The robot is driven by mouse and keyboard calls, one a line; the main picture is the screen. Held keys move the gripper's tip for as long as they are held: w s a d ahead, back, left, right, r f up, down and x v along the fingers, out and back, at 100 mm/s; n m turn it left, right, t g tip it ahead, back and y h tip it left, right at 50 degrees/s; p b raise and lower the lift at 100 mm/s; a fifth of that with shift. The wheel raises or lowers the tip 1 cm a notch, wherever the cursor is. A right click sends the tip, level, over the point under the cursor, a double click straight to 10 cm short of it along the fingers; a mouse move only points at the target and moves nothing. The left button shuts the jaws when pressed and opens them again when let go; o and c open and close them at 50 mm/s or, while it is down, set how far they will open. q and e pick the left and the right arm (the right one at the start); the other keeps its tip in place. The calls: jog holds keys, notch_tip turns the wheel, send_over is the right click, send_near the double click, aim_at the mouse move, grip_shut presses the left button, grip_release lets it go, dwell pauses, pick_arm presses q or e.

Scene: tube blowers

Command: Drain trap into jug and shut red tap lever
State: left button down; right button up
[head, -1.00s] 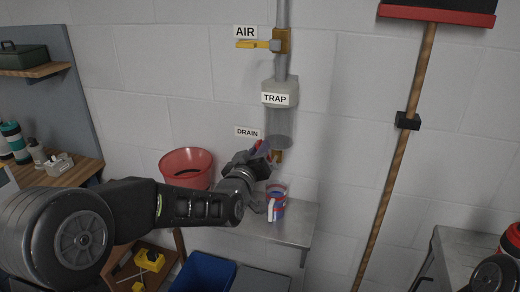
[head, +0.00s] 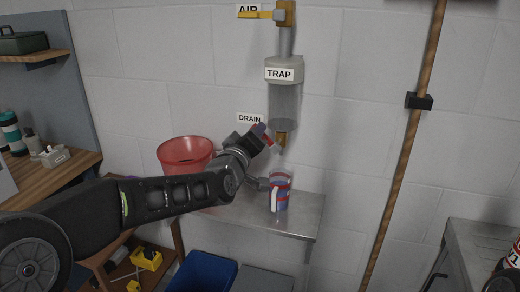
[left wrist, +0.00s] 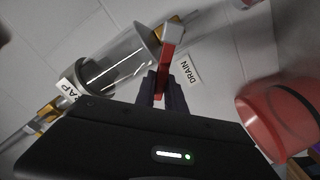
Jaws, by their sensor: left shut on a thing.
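The trap (head: 285,102) is a clear bowl under a grey cap on the wall pipe; it also shows in the left wrist view (left wrist: 118,68). My left gripper (head: 262,136) is shut on the red tap lever (left wrist: 166,62), just left of the tap. The lever stands between the dark fingers in the left wrist view. The jug (head: 284,194), with red and blue colouring and a white handle, stands upright below the tap. Its contents are unclear. My right gripper is not in view.
The jug stands on a small metal shelf (head: 308,212). A red bucket (head: 185,157) is to the left. A yellow air lever (head: 258,15) is above. A wooden broom handle (head: 401,160) stands to the right. A blue bin (head: 205,274) is below.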

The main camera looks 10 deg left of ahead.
pick_arm(q)
jog(key=shift+a+f+n+b, duration=0.35)
jog(key=shift+f+n+b, duration=0.45)
jog(key=shift+n+b, duration=1.1)
jog(key=shift+a+f+n+b, duration=0.3)
jog(key=shift+f+n+b, duration=0.7)
jog(key=shift+b, duration=1.65)
jog(key=shift+a+f+n+b, duration=0.35)
jog(key=shift+f+n+b, duration=0.3)
jog(key=shift+n+b, duration=1.3)
jog(key=shift+m+b, duration=0.35)
jog(key=c, duration=1.5)
grip_release()
jog(key=s, duration=0.7)
jog(key=shift+s+a, duration=0.25)
jog(key=shift+s, duration=0.1)
